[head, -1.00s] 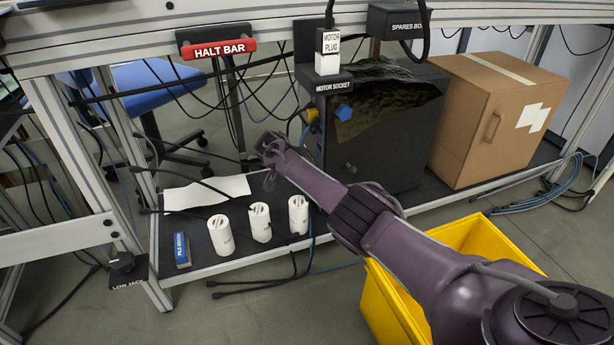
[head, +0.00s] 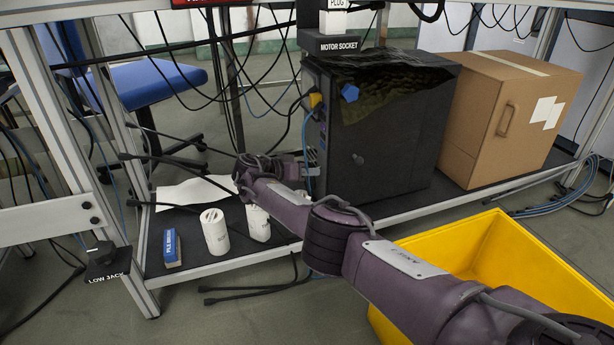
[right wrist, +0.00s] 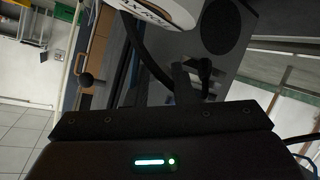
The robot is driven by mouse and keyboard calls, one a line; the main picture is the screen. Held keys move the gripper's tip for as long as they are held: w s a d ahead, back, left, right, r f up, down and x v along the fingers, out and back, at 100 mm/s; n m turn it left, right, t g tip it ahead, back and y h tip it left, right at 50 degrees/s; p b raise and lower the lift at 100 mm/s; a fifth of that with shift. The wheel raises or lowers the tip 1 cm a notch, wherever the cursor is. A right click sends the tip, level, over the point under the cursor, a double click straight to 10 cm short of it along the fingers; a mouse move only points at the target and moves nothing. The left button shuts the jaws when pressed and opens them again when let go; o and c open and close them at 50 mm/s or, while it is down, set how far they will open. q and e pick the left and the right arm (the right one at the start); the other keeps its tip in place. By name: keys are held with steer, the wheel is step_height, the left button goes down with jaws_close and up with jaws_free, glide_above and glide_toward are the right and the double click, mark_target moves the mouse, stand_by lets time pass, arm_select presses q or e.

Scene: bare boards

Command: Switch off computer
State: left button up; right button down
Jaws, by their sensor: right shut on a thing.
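My right gripper (head: 308,168) is low beside the tower's left side, near a blue cable. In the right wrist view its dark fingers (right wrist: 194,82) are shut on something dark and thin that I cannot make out. A white roll (right wrist: 165,10) shows close above the fingers there. My left gripper is not in view.
White rolls (head: 215,232) and a blue file brush box (head: 172,248) stand on the shelf's left part. A cardboard box (head: 500,125) is right of the tower. A yellow bin (head: 520,270) stands in front. Loose black cables hang and stick out at left.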

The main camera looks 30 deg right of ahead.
steer(key=c, duration=1.3)
jaws_free()
steer(key=shift+w, duration=0.1)
steer(key=shift+o, duration=0.2)
steer(key=p+v, duration=0.3)
steer(key=v, duration=0.4)
steer(key=shift+a+p, duration=0.4)
steer(key=shift+r, duration=0.1)
